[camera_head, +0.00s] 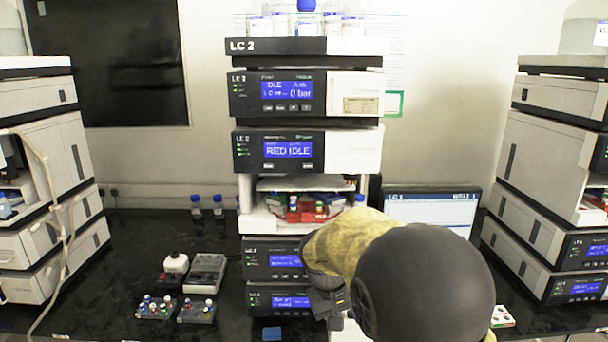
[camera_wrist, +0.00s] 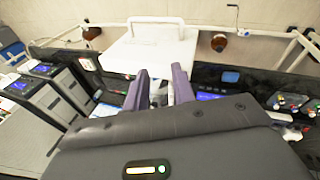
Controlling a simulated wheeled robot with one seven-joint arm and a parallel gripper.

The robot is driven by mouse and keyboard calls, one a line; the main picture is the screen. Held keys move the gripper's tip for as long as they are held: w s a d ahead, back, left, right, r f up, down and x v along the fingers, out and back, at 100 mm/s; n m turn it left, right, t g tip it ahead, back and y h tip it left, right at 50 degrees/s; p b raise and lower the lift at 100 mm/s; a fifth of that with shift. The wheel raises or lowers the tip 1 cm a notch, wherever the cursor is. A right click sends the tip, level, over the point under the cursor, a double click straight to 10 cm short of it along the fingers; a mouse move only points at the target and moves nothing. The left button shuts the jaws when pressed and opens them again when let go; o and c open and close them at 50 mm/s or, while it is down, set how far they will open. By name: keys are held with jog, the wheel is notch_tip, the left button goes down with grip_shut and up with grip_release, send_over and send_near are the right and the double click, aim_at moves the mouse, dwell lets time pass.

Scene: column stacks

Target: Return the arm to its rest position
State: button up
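My arm reaches in from the lower right of the head view, with a yellow patterned link and a large dark rounded joint. My gripper (camera_head: 327,302) is dark and hangs in front of the lower modules of the middle LC 2 stack (camera_head: 307,45). In the wrist view my gripper (camera_wrist: 161,76) shows two purple-grey fingers standing apart. I see nothing clearly held between them. A white panel (camera_wrist: 150,50) lies beyond the fingertips. The arm hides part of the middle stack's lower right side.
A monitor (camera_head: 433,208) stands right of the middle stack. Other stacks stand at the left (camera_head: 50,200) and right (camera_head: 550,170). Vial racks (camera_head: 157,307), a grey device (camera_head: 205,273) and a small blue block (camera_head: 271,333) are on the black bench (camera_head: 130,240). Capped bottles (camera_head: 207,208) stand behind.

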jog(key=s+d+f+m+y+b, duration=0.1)
jog(key=s+d+f+b, duration=0.1)
jog(key=s+f, duration=0.3)
jog(key=s+d+f+m+y+b, duration=0.1)
jog(key=s+d+f, duration=0.3)
jog(key=s, duration=0.7)
jog(key=shift+f+t+y+b, duration=0.3)
jog(key=shift+f+y+b, duration=0.1)
jog(key=shift+f+y, duration=0.25)
jog(key=shift+w+d+r, duration=0.1)
jog(key=shift+r, duration=0.05)
jog(key=shift+c, duration=0.5)
